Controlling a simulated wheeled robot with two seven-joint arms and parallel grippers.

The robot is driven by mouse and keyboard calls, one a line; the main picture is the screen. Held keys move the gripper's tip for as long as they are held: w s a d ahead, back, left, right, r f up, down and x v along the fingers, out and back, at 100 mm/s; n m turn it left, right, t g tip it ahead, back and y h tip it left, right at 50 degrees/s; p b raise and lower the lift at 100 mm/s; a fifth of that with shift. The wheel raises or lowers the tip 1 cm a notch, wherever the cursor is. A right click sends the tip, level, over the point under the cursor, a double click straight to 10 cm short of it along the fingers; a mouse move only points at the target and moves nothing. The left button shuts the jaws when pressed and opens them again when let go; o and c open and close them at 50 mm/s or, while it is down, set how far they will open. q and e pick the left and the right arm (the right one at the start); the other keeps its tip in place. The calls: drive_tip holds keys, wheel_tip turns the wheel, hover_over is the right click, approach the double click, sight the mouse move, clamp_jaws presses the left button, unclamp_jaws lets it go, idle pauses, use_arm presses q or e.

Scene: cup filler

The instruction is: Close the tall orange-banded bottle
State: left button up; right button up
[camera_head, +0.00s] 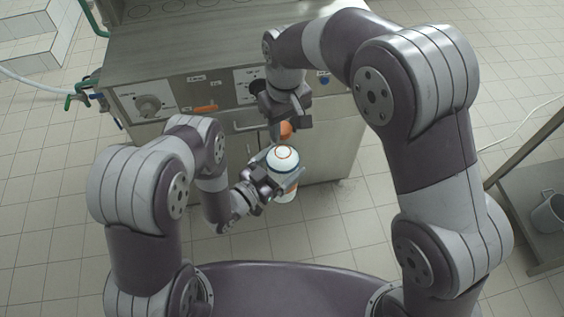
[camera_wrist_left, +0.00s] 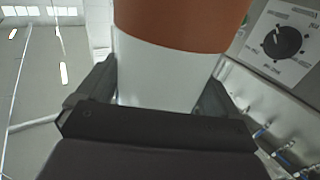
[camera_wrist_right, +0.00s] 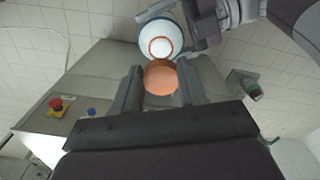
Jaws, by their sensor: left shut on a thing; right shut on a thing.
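The tall bottle (camera_head: 283,158) is white with an orange band, which shows large in the left wrist view (camera_wrist_left: 180,22). My left gripper (camera_head: 272,180) is shut around its white body and holds it in front of the machine. The bottle's top, pale with an orange ring, also shows in the right wrist view (camera_wrist_right: 160,32). My right gripper (camera_head: 287,117) is shut on a round orange cap (camera_head: 285,131), seen between its fingers in the right wrist view (camera_wrist_right: 160,80). In the head view the cap is just behind the bottle's top; I cannot tell the exact gap.
A low steel shelf (camera_head: 535,225) with a grey bucket (camera_head: 549,213) is at the right.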

sight(285, 150)
drive_tip(key=shift+f, duration=1.8)
drive_tip(key=shift+s+f, duration=0.1)
drive_tip(key=shift+f, duration=0.05)
drive_tip(key=shift+f, duration=0.8)
drive_tip(key=shift+f, duration=0.55)
